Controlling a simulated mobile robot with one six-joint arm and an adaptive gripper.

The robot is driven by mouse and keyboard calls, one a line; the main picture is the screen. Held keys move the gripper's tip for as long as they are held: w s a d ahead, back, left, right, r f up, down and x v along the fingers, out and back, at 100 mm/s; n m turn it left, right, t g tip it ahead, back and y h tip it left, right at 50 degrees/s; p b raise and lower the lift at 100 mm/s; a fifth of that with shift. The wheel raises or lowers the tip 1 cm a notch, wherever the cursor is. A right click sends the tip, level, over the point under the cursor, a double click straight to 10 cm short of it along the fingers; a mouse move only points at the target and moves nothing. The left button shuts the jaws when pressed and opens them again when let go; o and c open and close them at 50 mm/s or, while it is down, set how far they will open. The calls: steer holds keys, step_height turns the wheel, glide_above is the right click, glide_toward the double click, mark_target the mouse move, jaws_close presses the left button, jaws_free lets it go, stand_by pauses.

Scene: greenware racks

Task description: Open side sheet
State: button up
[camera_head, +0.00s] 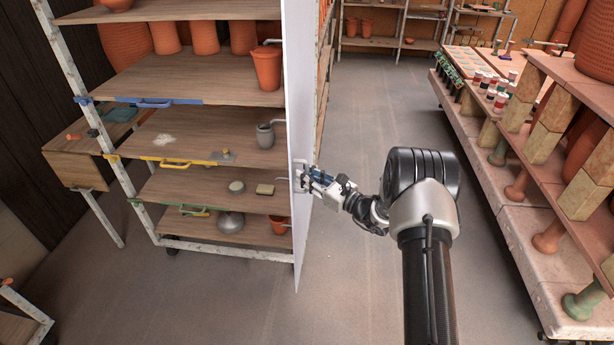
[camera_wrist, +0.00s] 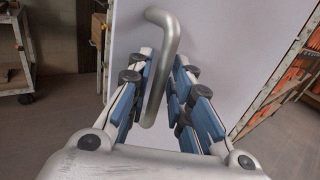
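The side sheet (camera_head: 298,80) is a tall thin white panel, seen nearly edge-on, standing upright at the right end of the near rack. In the wrist view the sheet (camera_wrist: 225,45) fills the middle as a pale flat face. A grey bent bar handle (camera_wrist: 163,62) stands out from it. My gripper (camera_head: 308,179) is at the sheet's right face at mid height. In the wrist view my gripper (camera_wrist: 163,60) has its blue-padded fingers apart, with the handle between them. The handle lies closer to the left finger, with a gap on its right; contact is unclear.
The wheeled rack (camera_head: 180,185) left of the sheet holds pots on several shelves. A low shelf unit (camera_head: 520,225) with pots and small jars runs along the right. The aisle floor (camera_head: 370,110) between them is clear. A small table (camera_head: 75,165) stands left of the rack.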

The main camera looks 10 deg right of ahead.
steer(key=v, duration=1.1)
steer(key=shift+s+d, duration=0.2)
steer(key=shift+d, duration=0.1)
